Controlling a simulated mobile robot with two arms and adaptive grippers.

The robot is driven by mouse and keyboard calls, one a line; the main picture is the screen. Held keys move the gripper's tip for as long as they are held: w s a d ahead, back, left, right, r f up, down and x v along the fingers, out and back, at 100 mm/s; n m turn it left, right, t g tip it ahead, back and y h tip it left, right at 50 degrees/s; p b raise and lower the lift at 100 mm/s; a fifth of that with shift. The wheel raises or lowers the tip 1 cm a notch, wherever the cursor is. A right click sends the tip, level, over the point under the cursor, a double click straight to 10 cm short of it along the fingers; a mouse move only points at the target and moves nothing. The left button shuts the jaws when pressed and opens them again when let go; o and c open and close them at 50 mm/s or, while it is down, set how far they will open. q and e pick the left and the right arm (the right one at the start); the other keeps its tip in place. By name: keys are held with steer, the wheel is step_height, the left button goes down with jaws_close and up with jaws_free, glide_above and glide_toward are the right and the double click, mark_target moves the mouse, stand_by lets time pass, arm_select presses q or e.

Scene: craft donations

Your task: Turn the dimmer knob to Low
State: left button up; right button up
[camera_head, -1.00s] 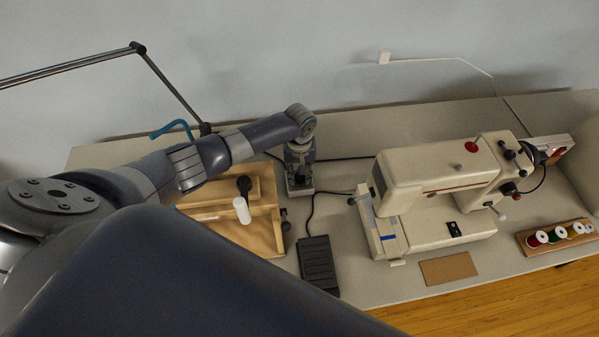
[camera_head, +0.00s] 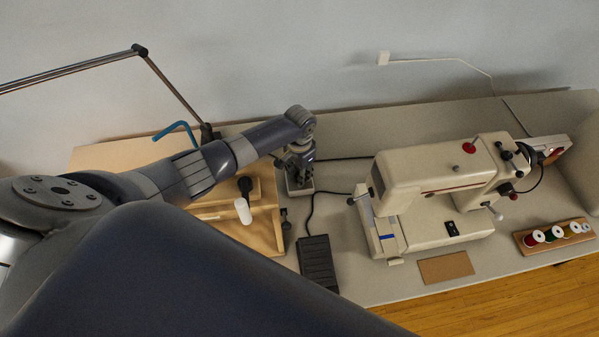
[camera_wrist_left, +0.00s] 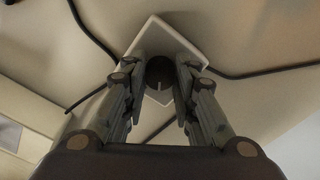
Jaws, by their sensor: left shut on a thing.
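The dimmer is a pale square box (camera_wrist_left: 190,43) on the table with a dark round knob (camera_wrist_left: 159,72) on top. The knob has a light pointer line. In the left wrist view my left gripper (camera_wrist_left: 159,90) has its two fingers on either side of the knob, shut on it. In the head view the dimmer box (camera_head: 292,188) shows below my left gripper (camera_head: 298,172), which hides the knob. No Low marking is readable. My right gripper is not in view.
A black foot pedal (camera_head: 318,262) lies in front of the dimmer. A cream sewing machine (camera_head: 430,190) stands to the right. A wooden box (camera_head: 262,232) with a white spool (camera_head: 243,211) is to the left. Black cords run across the table by the dimmer.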

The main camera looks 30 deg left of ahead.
arm_select(q)
steer(key=m, duration=0.6)
steer(key=shift+m, duration=0.3)
stand_by(0.4)
steer(key=o, duration=1.1)
step_height(320, 180, up, 12)
steer(key=shift+r, duration=0.1)
